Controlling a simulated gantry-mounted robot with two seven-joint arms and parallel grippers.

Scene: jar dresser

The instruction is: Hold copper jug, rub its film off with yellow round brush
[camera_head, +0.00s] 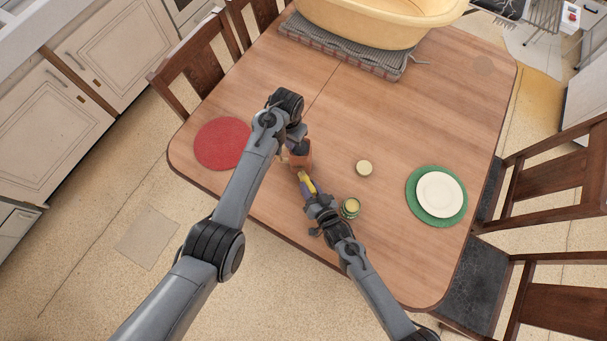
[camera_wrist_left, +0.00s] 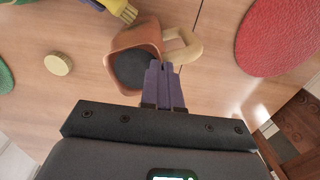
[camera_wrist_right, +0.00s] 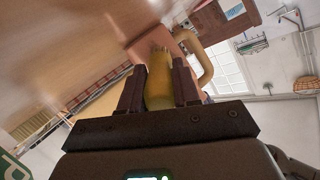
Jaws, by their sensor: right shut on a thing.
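The copper jug (camera_head: 300,158) is under my left gripper (camera_head: 297,146) in the head view. In the left wrist view the jug (camera_wrist_left: 138,42) shows its dark opening and a tan loop handle. The left fingers (camera_wrist_left: 165,68) are close together at its rim beside the handle, seemingly pinching it. My right gripper (camera_head: 311,193) is shut on the yellow brush (camera_head: 306,184), whose body (camera_wrist_right: 158,85) sits between the fingers. The brush's bristle end points at the jug, very near its side; I cannot tell if they touch. Film on the jug cannot be made out.
A red mat (camera_head: 221,143) lies left of the jug. A white plate (camera_head: 440,194) lies on a green mat. A large basin (camera_head: 385,22) rests at the back.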

